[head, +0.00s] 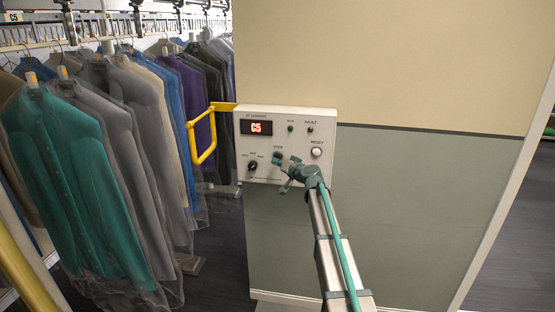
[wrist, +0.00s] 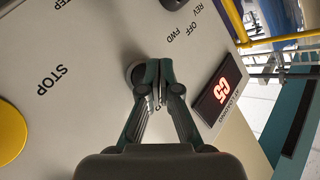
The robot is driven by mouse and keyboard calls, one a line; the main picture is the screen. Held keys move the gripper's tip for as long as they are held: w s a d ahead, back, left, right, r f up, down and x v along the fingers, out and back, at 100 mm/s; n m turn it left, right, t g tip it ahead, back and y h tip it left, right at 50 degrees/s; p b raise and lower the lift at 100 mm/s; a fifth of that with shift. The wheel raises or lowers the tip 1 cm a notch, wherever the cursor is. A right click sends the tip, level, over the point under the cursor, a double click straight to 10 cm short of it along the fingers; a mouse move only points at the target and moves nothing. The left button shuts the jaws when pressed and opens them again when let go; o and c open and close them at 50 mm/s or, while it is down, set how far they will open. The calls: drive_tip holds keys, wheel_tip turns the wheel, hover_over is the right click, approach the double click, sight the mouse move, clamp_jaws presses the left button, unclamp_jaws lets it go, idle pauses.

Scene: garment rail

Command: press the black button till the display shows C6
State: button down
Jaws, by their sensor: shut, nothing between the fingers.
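The white control box (head: 318,125) is on the wall panel in the head view. Its display (head: 257,128) shows C5 in red; the display (wrist: 216,94) also shows at right in the wrist view, turned around. The black button (head: 276,156) is under the STEP label, partly behind my gripper (head: 284,164). In the wrist view a round dark-rimmed button (wrist: 132,74) shows just beside the fingertips of my gripper (wrist: 156,84), partly covered by them. My gripper is shut and empty. Whether the tips touch the button cannot be told.
A selector knob (head: 253,166) is left of the button and a white RESET button (head: 316,152) is to its right. A yellow bar (head: 205,147) sticks out left of the box. Garments (head: 100,180) hang at left. A yellow disc (wrist: 10,130) is near the STOP label.

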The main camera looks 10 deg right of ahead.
drive_tip(key=shift+w+d+f+b, duration=0.1)
drive_tip(key=shift+w+b, duration=0.25)
drive_tip(key=shift+b, duration=0.35)
